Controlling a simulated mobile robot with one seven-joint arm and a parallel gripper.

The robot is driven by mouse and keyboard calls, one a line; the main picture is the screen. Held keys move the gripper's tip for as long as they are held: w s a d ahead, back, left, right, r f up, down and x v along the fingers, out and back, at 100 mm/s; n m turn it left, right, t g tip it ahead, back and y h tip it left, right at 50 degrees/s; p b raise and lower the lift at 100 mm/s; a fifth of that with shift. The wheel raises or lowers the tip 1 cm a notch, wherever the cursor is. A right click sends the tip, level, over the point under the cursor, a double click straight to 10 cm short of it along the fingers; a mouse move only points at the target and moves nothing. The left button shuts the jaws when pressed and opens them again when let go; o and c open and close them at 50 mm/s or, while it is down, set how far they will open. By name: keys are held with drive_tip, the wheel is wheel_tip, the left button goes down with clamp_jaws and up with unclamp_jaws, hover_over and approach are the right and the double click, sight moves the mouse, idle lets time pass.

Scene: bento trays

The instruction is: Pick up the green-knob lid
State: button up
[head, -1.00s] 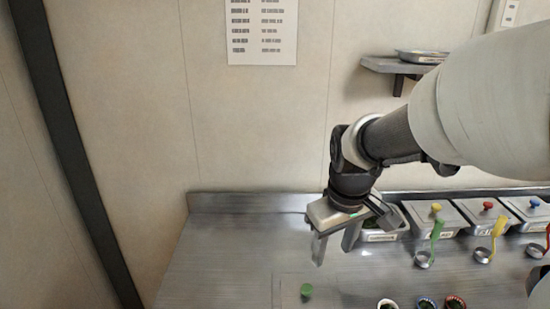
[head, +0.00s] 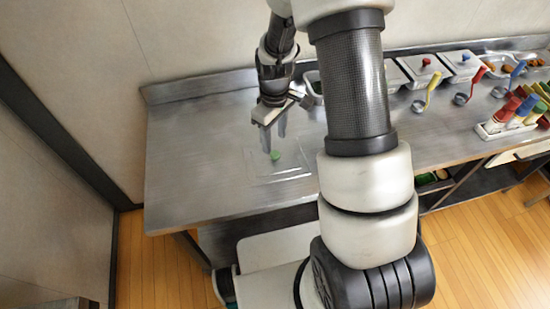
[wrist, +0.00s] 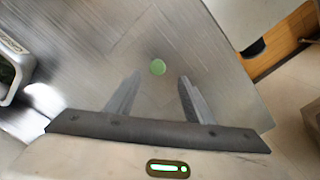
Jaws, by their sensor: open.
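The lid's green knob (head: 275,155) stands up near the left part of the steel counter in the head view. The lid (head: 262,178) around it is a flat, clear or steel-coloured square whose outline is faint. My gripper (head: 274,146) is open and empty, pointing down above the knob. In the wrist view the green knob (wrist: 158,67) lies beyond the fingertips, roughly centred between my gripper's open fingers (wrist: 160,78). Nothing is between the fingers. I cannot tell the exact height left between the fingertips and the knob.
Containers with knobbed lids (head: 424,80) line the back of the counter, with a yellow ladle (head: 433,84) and others in front. A rack of coloured bottles (head: 493,128) stands at the right. The counter left of the lid (head: 190,150) is clear.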

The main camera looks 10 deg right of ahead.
sight(275, 154)
drive_tip(key=shift+w+d+f+p, duration=0.1)
drive_tip(key=shift+w+f+p, duration=0.05)
drive_tip(key=shift+f, duration=1.6)
drive_tip(key=shift+w+f+p, duration=0.1)
drive_tip(key=shift+f+p, duration=0.05)
drive_tip(key=shift+f, duration=1.6)
clamp_jaws()
